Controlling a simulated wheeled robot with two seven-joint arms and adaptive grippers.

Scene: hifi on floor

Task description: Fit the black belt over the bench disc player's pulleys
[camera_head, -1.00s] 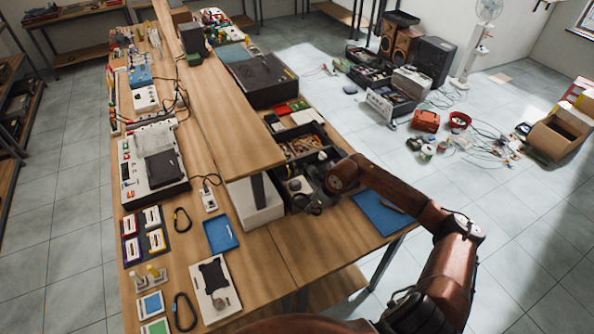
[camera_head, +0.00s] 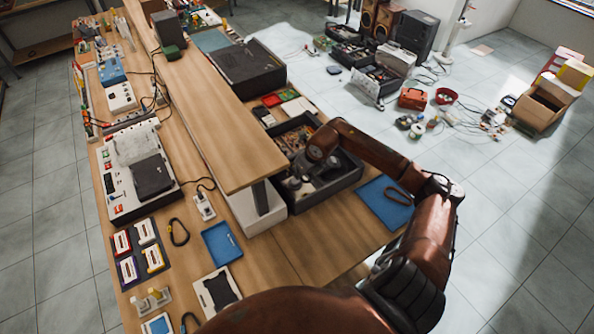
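A dark open-topped unit (camera_head: 345,183), which looks like the disc player, stands on the bench right of the raised shelf; parts show inside it. Its pulleys are too small to make out. My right gripper (camera_head: 297,188) is over its near left part, pointing down and left. Its fingers blend with the dark parts, so whether they hold anything is unclear. A dark, brownish loop (camera_head: 398,197), possibly the belt, lies on a blue mat (camera_head: 375,207) right of the unit. Another black loop (camera_head: 178,232) lies on the left of the bench. My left gripper is out of view.
The raised wooden shelf (camera_head: 200,100) runs along the bench beside the unit. A blue tray (camera_head: 220,243), a cassette board (camera_head: 140,252) and a white device with a black pad (camera_head: 140,170) occupy the left side. Bare bench (camera_head: 320,235) lies in front of the unit.

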